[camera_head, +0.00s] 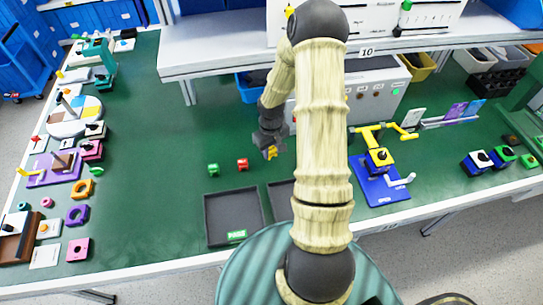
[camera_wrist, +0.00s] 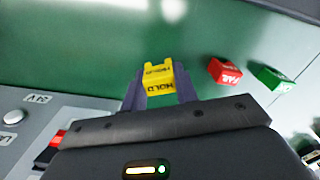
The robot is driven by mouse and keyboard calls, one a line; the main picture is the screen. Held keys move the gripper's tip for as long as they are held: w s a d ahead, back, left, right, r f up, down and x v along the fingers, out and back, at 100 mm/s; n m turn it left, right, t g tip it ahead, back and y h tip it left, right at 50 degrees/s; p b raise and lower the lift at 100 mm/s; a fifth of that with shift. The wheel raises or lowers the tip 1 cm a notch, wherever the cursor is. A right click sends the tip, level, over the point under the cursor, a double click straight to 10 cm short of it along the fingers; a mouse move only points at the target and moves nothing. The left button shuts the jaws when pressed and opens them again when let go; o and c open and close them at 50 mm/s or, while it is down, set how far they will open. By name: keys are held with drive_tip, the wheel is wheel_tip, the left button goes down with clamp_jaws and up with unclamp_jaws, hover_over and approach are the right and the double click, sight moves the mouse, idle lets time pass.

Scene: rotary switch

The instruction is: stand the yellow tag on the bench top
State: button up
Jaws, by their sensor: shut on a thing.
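The yellow tag (camera_wrist: 158,80), marked HOLD, is between the fingers of my gripper (camera_wrist: 160,92) in the wrist view. The gripper is shut on it. In the head view my gripper (camera_head: 272,148) holds the yellow tag (camera_head: 271,153) over the green bench top (camera_head: 150,190), behind the dark trays. I cannot tell whether the tag touches the bench.
A red tag (camera_head: 243,164) and a green tag (camera_head: 213,169) stand on the bench left of my gripper. A dark tray (camera_head: 208,220) lies in front. A grey control box (camera_head: 385,90) stands behind right, and a blue-based yellow fixture (camera_head: 383,190) is at right.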

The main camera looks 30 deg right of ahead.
sight(271, 163)
drive_tip(key=shift+f, duration=1.85)
drive_tip(key=shift+f, duration=0.1)
drive_tip(key=shift+f, duration=0.15)
drive_tip(key=o, duration=1)
wheel_tip(271, 163, up, 12)
drive_tip(key=shift+r, duration=0.25)
drive_tip(key=shift+w+a, duration=0.1)
